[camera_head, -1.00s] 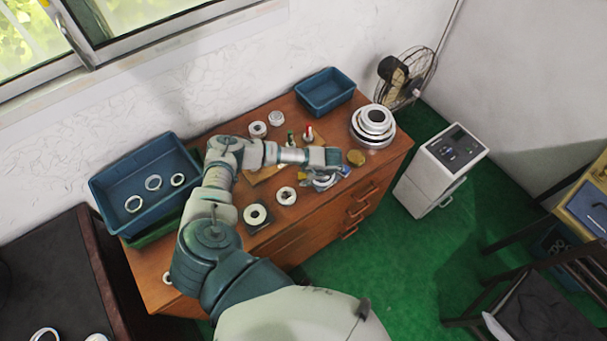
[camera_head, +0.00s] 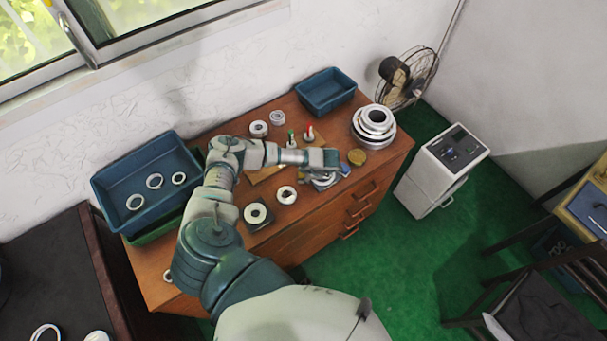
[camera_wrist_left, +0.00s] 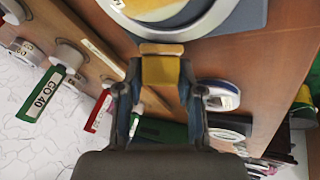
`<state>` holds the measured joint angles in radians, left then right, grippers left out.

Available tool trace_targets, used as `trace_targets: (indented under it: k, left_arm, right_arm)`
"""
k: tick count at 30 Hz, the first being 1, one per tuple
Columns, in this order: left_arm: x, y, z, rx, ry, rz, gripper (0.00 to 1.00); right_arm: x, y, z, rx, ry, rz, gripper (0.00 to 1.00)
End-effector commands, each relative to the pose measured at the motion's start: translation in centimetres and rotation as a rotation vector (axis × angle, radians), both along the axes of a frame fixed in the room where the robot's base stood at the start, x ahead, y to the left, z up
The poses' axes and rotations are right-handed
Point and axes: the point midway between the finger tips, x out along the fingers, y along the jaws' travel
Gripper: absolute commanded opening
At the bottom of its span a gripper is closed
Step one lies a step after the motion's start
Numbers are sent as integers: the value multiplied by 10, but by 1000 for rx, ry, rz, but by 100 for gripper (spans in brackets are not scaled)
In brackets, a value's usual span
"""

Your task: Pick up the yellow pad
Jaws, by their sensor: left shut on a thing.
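The yellow pad (camera_wrist_left: 161,72) is a small yellow block between the two fingers of my left gripper (camera_wrist_left: 160,88) in the left wrist view. The fingers are shut on its sides. In the head view my left gripper (camera_head: 326,178) is low over the front right part of the wooden cabinet top, and I cannot make out the pad there. A silver ring on a blue-grey plate (camera_wrist_left: 256,14) lies just beyond the pad in the left wrist view. My right gripper is not in view.
A blue bin (camera_head: 112,191) with rings stands at the left of the cabinet, and an empty blue bin (camera_head: 326,108) at the back. Green and red-topped stamps (camera_head: 309,135) stand behind.

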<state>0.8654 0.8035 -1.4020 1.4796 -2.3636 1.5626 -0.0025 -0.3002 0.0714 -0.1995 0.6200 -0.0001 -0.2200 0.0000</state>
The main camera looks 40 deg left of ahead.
Motion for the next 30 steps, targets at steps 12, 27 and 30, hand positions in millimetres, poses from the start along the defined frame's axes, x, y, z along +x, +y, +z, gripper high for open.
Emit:
trace_targets:
  k: [12, 27, 30]
  left_arm:
    - [-2, -21, 34, -4, -1, -5, 0]
    - [-22, -140, 46, -3, -3, -3, 0]
    - [-24, -150, 48, -1, -3, -1, 0]
  right_arm:
    - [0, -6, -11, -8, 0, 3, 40]
    - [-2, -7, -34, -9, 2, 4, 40]
    - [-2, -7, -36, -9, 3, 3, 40]
